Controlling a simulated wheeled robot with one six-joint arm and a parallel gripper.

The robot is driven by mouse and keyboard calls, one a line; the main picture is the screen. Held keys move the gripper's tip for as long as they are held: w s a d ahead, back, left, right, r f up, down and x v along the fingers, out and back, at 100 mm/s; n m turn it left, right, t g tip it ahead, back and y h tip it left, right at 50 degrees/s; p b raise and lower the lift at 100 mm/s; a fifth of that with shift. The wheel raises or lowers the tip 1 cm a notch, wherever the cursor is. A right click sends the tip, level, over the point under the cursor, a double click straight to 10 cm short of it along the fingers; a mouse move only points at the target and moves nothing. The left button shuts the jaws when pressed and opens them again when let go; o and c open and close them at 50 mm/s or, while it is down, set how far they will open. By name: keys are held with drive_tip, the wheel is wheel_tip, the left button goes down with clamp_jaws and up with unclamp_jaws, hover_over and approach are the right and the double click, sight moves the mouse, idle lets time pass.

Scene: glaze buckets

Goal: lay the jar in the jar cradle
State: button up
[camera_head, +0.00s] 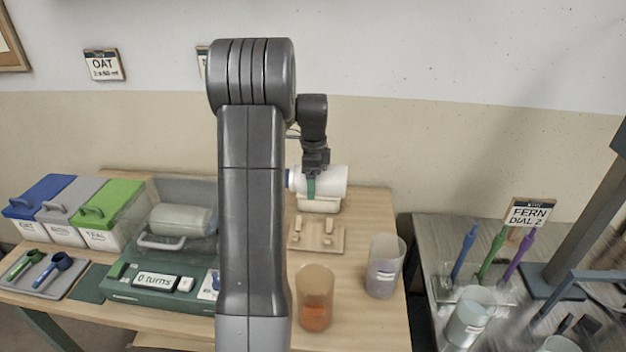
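The jar (334,181) is a white cylinder with a blue end at left and a green band, lying on its side at the back of the wooden table. My gripper (316,172) reaches down over it from above, its fingers at the jar's middle, and looks shut on it. A cream block, apparently the jar cradle (319,205), is directly beneath the jar. I cannot tell whether the jar touches it. My arm hides the table just left of the jar.
An amber-filled cup (315,300) and a grey cup (383,268) stand nearer. At left are lidded bins (110,218), a clear drum machine (180,222) and scoops (45,270). A grey bench (440,230) stands at right.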

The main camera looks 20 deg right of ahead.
drive_tip(key=shift+w+f+b, duration=0.15)
drive_tip(key=shift+f+b, duration=2.15)
drive_tip(key=shift+f, duration=1.8)
drive_tip(key=shift+w+f+b, duration=0.15)
drive_tip(key=shift+f+b, duration=2.1)
drive_tip(key=shift+f, duration=1.85)
drive_tip(key=o, duration=1.2)
drive_tip(key=shift+f, duration=0.1)
wheel_tip(320, 180, up, 14)
drive_tip(key=shift+r, duration=0.1)
